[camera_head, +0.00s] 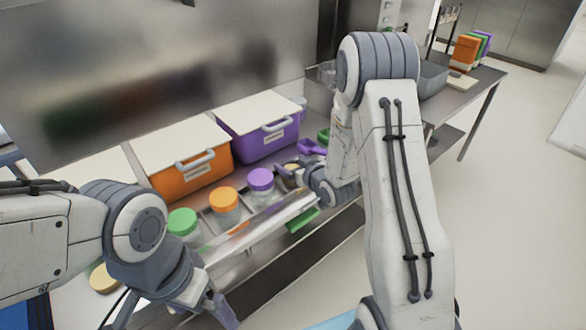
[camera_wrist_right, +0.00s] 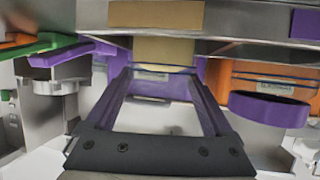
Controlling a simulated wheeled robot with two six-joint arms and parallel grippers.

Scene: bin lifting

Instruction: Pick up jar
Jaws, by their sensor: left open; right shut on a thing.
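A row of clear jars stands in a rack: one with a green lid (camera_head: 183,222), one with an orange lid (camera_head: 224,199) and one with a purple lid (camera_head: 260,180). A tan-lidded jar (camera_head: 292,170) is at the row's right end, partly hidden by my right gripper (camera_head: 284,172). My right gripper is shut on it. In the right wrist view, a tan surface (camera_wrist_right: 163,52) shows between the purple fingers, and the purple lid (camera_wrist_right: 270,108) is to the right. My left gripper (camera_head: 222,308) is open and empty, in front of the rack.
An orange bin (camera_head: 190,178) and a purple bin (camera_head: 262,140) with white lids stand behind the jars. Purple (camera_head: 311,147) and green scoops (camera_head: 323,135) are right of them. A loose tan lid (camera_head: 104,279) is at lower left. Open floor lies to the right.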

